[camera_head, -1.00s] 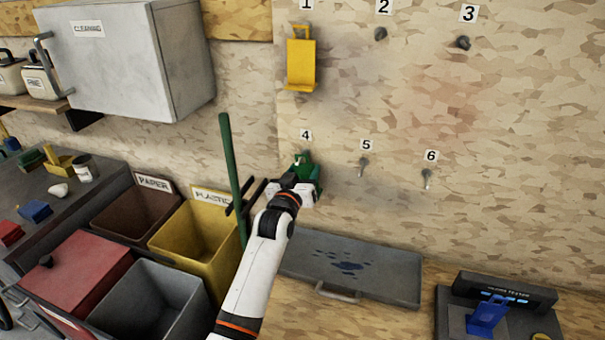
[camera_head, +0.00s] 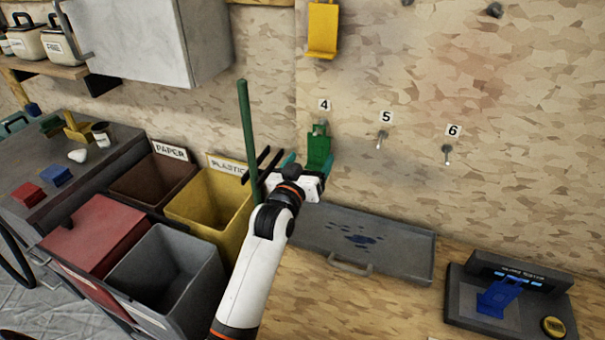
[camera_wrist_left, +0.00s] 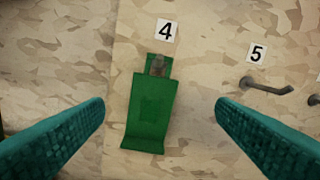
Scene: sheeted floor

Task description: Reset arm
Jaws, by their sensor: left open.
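My left arm reaches up from the bottom of the head view to the wall. Its gripper (camera_head: 298,163) is in front of the green holder (camera_head: 319,148) on the hook under label 4. In the left wrist view the two teal fingers (camera_wrist_left: 160,140) are wide apart, with the green holder (camera_wrist_left: 151,108) hanging between them, slightly tilted and clear of both. The hook tip shows through its top opening. My right gripper is in neither view.
A yellow holder (camera_head: 323,30) hangs above. Hooks 5 (camera_head: 382,137) and 6 (camera_head: 447,152) are bare. A grey tray (camera_head: 400,238) lies below. A tester (camera_head: 508,300) with a blue holder (camera_head: 497,298) is at right. A green pole (camera_head: 248,135) and bins (camera_head: 232,215) stand left.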

